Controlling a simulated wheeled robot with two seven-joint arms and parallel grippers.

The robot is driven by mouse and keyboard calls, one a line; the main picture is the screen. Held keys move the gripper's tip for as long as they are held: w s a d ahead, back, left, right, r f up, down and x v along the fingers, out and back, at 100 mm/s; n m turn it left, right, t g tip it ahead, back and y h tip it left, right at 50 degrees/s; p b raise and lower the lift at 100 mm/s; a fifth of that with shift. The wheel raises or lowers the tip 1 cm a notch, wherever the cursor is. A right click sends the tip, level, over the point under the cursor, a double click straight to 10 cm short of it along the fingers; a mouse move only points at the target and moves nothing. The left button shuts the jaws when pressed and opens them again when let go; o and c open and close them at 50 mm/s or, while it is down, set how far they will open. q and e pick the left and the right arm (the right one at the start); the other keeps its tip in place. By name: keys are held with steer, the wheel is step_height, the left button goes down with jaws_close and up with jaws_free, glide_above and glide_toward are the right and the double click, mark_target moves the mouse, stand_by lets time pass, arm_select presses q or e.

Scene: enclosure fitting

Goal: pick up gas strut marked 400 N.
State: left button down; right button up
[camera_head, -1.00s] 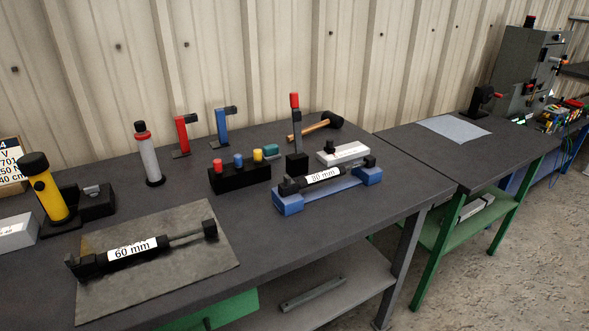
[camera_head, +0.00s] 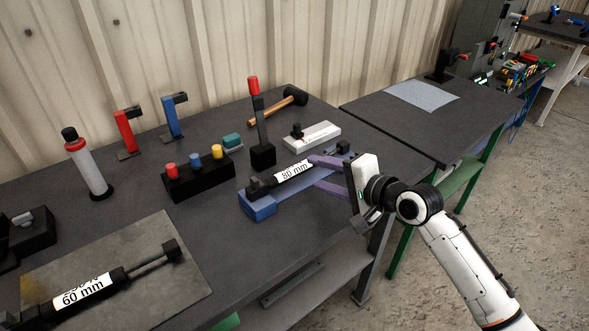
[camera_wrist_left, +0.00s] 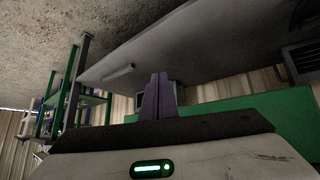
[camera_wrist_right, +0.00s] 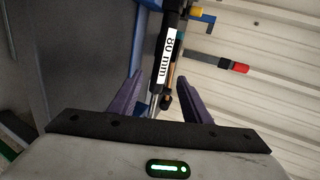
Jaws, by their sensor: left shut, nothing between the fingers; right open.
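A black gas strut (camera_head: 294,171) labelled "80 mm" lies on a blue stand (camera_head: 259,207). Another black strut (camera_head: 122,276) labelled "60 mm" lies on a grey mat (camera_head: 190,283); the line above its "60 mm" is only partly readable. I see no legible "400 N" marking. My right gripper (camera_head: 317,174) is open at the right end of the 80 mm strut. In the right wrist view the 80 mm strut (camera_wrist_right: 168,48) runs between and beyond the open fingers (camera_wrist_right: 158,88), not gripped. My left gripper (camera_wrist_left: 158,80) is shut and empty, beside the bench's lower shelf.
A block with coloured knobs (camera_head: 203,176), a red-topped lever (camera_head: 260,125), a white box (camera_head: 312,135) and a mallet (camera_head: 278,106) stand near the 80 mm strut. A second table (camera_head: 395,125) is to the right.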

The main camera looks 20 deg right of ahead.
mark_target(305, 168)
steer(key=shift+x, duration=2.7)
jaws_close()
